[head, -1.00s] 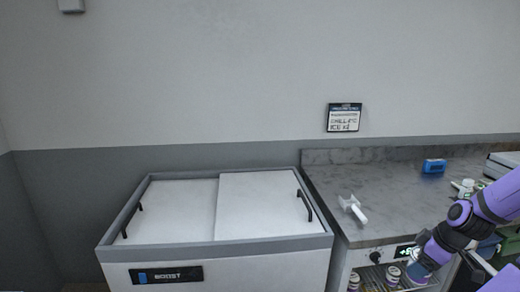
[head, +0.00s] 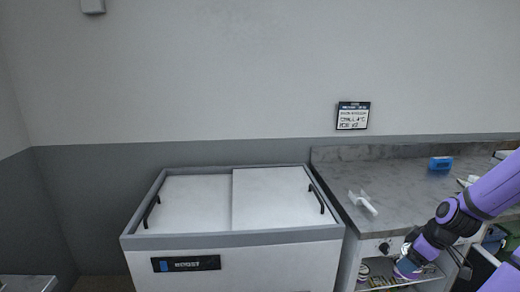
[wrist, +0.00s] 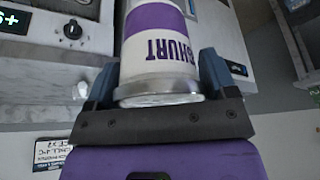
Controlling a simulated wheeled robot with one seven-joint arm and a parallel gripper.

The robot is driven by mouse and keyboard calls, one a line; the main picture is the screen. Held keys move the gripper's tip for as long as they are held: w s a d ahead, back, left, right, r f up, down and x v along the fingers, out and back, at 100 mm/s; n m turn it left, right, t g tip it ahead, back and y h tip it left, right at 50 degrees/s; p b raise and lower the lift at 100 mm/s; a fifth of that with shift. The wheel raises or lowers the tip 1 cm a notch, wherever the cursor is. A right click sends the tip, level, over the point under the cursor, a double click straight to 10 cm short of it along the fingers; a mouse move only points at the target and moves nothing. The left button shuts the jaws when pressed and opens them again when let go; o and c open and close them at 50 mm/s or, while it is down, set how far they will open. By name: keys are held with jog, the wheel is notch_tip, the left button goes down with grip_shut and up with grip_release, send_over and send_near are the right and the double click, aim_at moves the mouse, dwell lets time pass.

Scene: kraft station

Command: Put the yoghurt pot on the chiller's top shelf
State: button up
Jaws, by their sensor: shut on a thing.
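The yoghurt pot (wrist: 160,50) is white with a purple band and part of the word "yoghurt" showing. In the wrist view it sits between the two fingers of my gripper (wrist: 159,76), which is shut on it. Its silvery end faces the camera; its far end is cut off by the frame. In the head view my gripper (head: 408,266) is at the front of the chiller (head: 350,278), under the worktop, and partly hides the opening. A shelf (head: 385,285) with small pots (head: 364,272) shows inside.
The chiller's knob (head: 384,247) is just left of my gripper. A grey worktop (head: 400,190) above carries a white tool (head: 362,203) and a blue device (head: 440,163). A white chest freezer (head: 235,255) stands to the left.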

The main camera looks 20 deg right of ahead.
jog(key=w+a+f+m+h, duration=0.1)
jog(key=w+a+f, duration=0.3)
jog(key=w+a, duration=0.8)
jog(key=w+a+f+m+h, duration=0.1)
jog(key=w+a+f+m, duration=0.3)
jog(key=w+a, duration=0.9)
jog(key=shift+w+a+f+t, duration=0.25)
jog(key=shift+a+t, duration=0.05)
jog(key=shift+a, duration=0.4)
jog(key=shift+r, duration=0.1)
